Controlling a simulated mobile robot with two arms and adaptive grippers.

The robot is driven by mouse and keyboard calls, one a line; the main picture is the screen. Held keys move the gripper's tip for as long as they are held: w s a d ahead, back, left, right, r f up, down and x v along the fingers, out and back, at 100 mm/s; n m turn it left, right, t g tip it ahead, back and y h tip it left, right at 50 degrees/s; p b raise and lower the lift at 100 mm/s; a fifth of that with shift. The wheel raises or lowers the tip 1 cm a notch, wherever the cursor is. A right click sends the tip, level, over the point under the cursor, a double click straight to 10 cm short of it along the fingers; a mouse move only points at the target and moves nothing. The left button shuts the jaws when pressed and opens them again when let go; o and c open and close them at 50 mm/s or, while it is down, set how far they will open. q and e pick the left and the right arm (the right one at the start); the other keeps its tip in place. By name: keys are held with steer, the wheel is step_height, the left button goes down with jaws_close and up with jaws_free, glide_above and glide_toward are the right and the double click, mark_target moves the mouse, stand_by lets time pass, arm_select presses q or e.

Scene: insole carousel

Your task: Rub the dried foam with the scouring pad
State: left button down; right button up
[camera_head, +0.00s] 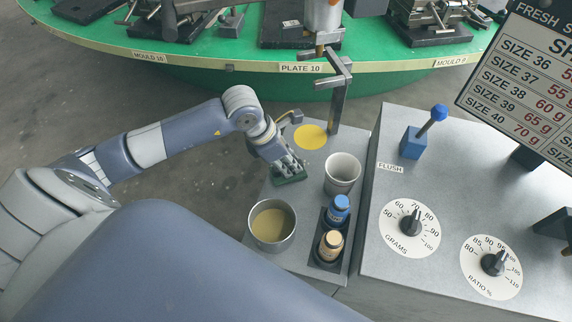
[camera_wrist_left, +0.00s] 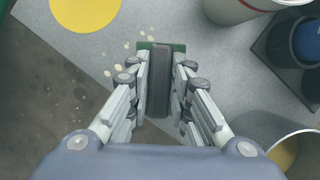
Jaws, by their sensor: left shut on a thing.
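My left gripper (camera_head: 287,166) is shut on the scouring pad, which shows as a green edge (camera_head: 291,179) under the fingers in the head view. In the left wrist view the pad has a dark, ridged grip (camera_wrist_left: 160,80) between the fingers and a green base (camera_wrist_left: 178,47). It is at or just above the grey bench top; I cannot tell if it touches. Small cream spots of dried foam (camera_wrist_left: 127,45) lie on the bench by the pad's far left corner. Any foam under the pad is hidden. My right gripper is not in view.
A flat yellow disc (camera_head: 311,137) lies beyond the pad. A white cup (camera_head: 342,173), a metal pot (camera_head: 271,239) and a black holder (camera_head: 323,262) with blue and tan bottles stand nearby. The dial console (camera_head: 455,185) is right; the green carousel (camera_head: 240,67) is behind.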

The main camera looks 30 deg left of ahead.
arm_select(q)
steer(key=shift+w+a, duration=0.15)
steer(key=shift+w, duration=0.4)
steer(key=shift+w+a, duration=0.15)
steer(key=shift+w, duration=0.4)
steer(key=shift+w+a+f+b, duration=0.1)
steer(key=shift+w+a+b, duration=0.1)
steer(key=shift+w+b, duration=0.45)
steer(key=shift+w+a+f+b, duration=0.1)
steer(key=shift+w+a+b, duration=0.2)
steer(key=shift+w, duration=0.55)
steer(key=shift+w+r, duration=0.1)
steer(key=shift+w, duration=0.35)
steer(key=shift+w+b, duration=0.1)
steer(key=shift+b, duration=0.2)
steer(key=shift+d, duration=0.15)
